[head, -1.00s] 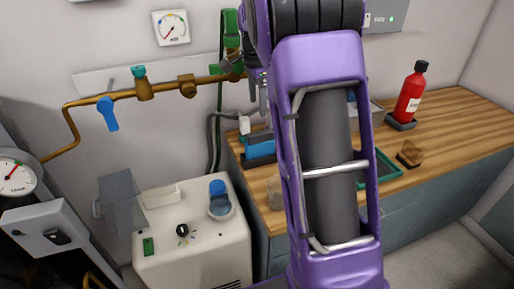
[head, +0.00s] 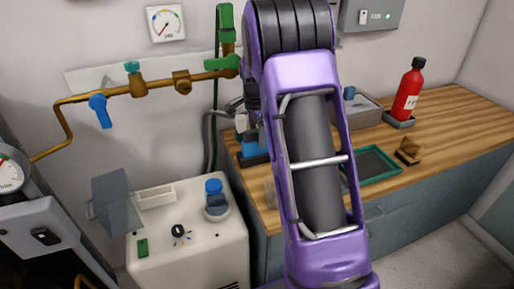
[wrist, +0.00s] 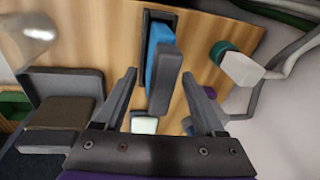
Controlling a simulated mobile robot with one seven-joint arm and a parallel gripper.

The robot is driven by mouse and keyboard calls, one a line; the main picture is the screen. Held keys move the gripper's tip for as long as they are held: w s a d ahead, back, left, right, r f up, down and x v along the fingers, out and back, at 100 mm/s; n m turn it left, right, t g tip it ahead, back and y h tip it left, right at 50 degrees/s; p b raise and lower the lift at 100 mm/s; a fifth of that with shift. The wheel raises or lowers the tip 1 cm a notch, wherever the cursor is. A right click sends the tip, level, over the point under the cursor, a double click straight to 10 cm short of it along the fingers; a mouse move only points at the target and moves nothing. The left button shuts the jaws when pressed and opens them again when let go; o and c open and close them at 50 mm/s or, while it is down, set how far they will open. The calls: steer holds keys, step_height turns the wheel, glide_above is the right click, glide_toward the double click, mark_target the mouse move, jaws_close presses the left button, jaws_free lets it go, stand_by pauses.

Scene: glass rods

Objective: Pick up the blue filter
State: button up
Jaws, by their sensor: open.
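A blue slab (wrist: 157,48), which looks like the blue filter, stands in a dark narrow holder on the wooden counter in the wrist view. A grey upright slab (wrist: 166,78) is right against it, on the near side. In the head view the blue piece (head: 254,146) shows on the counter just left of my arm. My gripper (wrist: 160,75) is open, with one finger on each side of the grey slab and the blue slab just ahead. Nothing is clearly held. The head view does not show the fingers clearly.
A white block with a teal end (wrist: 235,65) is right of the fingers. A dark box (wrist: 66,100) is at left. On the counter are a green-rimmed tray (head: 378,165), a brown block (head: 408,150) and a red bottle (head: 408,92). A white machine (head: 185,240) stands left.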

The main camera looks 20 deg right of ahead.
steer(key=shift+f, duration=0.15)
steer(key=shift+c, duration=0.3)
jaws_close()
steer(key=shift+w, duration=0.1)
steer(key=shift+r, duration=0.6)
step_height(320, 180, up, 27)
steer(key=p, duration=0.5)
steer(key=shift+p, duration=0.4)
